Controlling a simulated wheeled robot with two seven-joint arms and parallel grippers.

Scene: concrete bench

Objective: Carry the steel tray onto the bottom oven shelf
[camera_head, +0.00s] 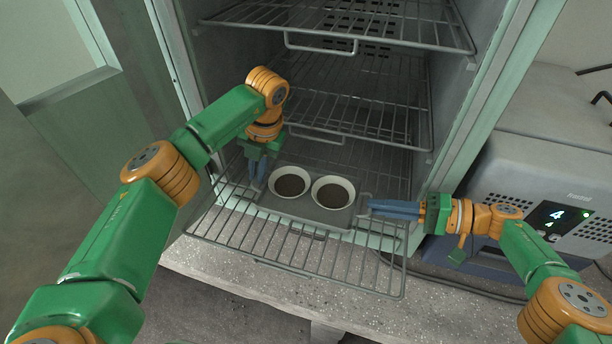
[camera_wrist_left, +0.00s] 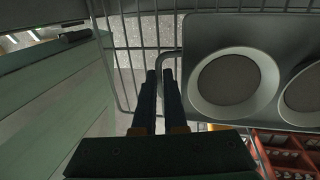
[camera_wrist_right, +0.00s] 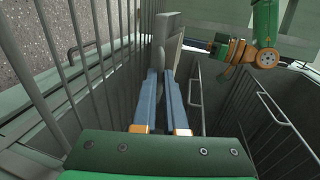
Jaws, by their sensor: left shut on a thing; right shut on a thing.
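The steel tray (camera_head: 312,213) is a grey tray with two white bowls of dark contents, the left bowl (camera_head: 290,182) and the right bowl (camera_head: 333,192). It is over the bottom oven shelf (camera_head: 290,243), a wire rack slid partly out of the oven; I cannot tell whether it touches the wires. My left gripper (camera_head: 257,178) is shut on the tray's left handle, which shows in the left wrist view (camera_wrist_left: 168,60). My right gripper (camera_head: 370,207) is shut on the tray's right side, seen edge-on in the right wrist view (camera_wrist_right: 167,45).
Two more wire shelves are above, the middle one (camera_head: 345,118) and the top one (camera_head: 350,27). The open oven door (camera_head: 110,110) stands at the left. A grey appliance (camera_head: 560,150) with a lit display is at the right. The concrete bench (camera_head: 270,290) runs in front.

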